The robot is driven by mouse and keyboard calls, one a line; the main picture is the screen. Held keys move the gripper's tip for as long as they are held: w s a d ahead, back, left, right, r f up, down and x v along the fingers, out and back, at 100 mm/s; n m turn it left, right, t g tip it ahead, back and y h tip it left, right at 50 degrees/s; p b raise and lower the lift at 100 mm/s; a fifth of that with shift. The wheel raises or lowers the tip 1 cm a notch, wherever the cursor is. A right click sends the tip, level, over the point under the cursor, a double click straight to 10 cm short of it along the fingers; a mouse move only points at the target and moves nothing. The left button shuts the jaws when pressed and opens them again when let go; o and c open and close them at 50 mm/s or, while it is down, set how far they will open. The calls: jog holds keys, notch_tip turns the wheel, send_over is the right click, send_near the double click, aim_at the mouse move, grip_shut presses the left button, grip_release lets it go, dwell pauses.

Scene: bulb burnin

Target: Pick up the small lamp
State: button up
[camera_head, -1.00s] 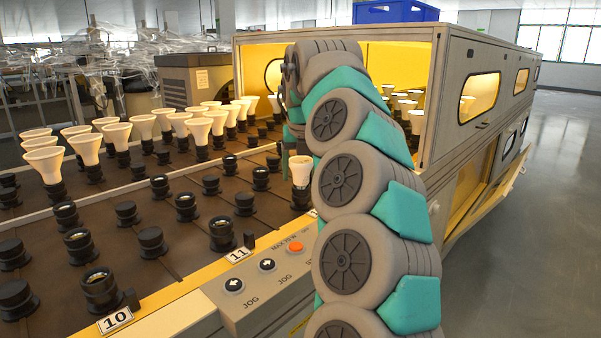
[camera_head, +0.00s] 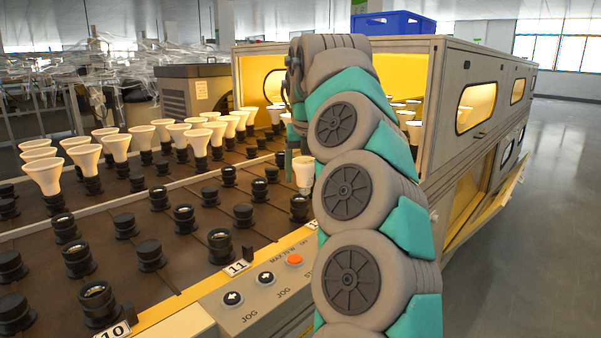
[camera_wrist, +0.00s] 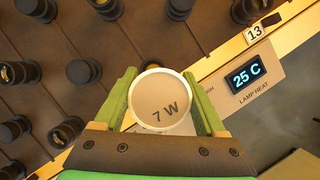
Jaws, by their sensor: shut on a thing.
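The small lamp (camera_wrist: 160,100) shows in the wrist view as a round cream face marked "7 W". My gripper (camera_wrist: 163,103) has its two green fingers shut on it, one at each side. In the head view the small lamp (camera_head: 303,172) is a short white cone below my gripper. Its narrow lower end is just above a black socket (camera_head: 299,207) near the panel edge. I cannot tell whether a small gap separates them. My arm hides part of the gripper in the head view.
Larger white lamps (camera_head: 116,146) stand in sockets at the back left. Several empty black sockets (camera_head: 220,246) fill the front rows. A button panel (camera_head: 262,285) runs along the front edge. The yellow-lined cabinet (camera_head: 440,110) stands at right. A heat display (camera_wrist: 247,78) reads 25 C.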

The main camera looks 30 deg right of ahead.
jog(key=s+d+r+b, duration=0.1)
jog(key=s, duration=1.2)
jog(key=shift+s, duration=0.35)
jog(key=shift+r, duration=0.1)
